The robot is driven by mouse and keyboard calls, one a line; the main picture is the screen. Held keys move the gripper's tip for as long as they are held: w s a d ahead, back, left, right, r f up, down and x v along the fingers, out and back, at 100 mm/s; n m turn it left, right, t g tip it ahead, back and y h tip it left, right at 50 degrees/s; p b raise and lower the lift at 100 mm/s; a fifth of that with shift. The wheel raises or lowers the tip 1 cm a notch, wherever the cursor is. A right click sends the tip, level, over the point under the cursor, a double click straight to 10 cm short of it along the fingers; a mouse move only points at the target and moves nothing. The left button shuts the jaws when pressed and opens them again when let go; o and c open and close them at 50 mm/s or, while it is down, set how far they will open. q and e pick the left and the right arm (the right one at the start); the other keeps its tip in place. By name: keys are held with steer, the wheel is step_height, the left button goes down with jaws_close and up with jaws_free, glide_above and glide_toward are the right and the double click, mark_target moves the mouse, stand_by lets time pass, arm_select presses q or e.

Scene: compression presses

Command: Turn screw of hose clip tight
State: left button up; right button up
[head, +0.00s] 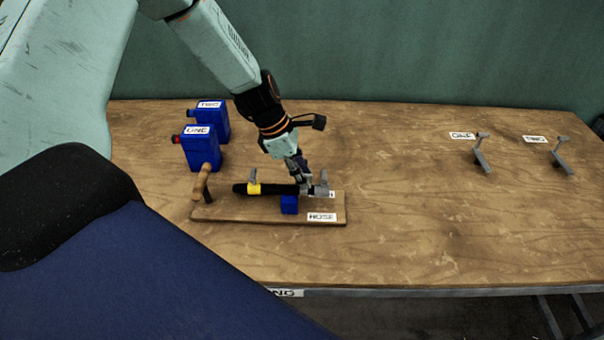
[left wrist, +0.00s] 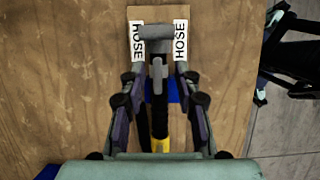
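A black hose (head: 272,189) with a yellow band (head: 254,189) lies along a wooden board labelled HOSE (head: 230,214). Grey metal fittings (head: 323,187) stand at its right end; I cannot tell which part is the clip's screw. My left gripper (head: 304,181) points down at that end. In the left wrist view its fingers (left wrist: 158,76) are apart, one on each side of a grey upright piece (left wrist: 157,72), with gaps visible on both sides. A grey crossbar (left wrist: 155,32) lies just beyond the fingertips.
A wooden handle (head: 202,178) rises at the board's left end. Blue canisters labelled ONE (head: 201,152) and TWO (head: 211,120) stand behind it. Two grey levers (head: 481,155) (head: 562,158) stand at the table's right. The table between is clear.

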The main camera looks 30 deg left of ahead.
arm_select(q)
steer(key=shift+w+a, duration=0.1)
steer(key=shift+a, duration=0.05)
steer(key=shift+f, duration=0.1)
steer(key=shift+c, duration=0.9)
jaws_close()
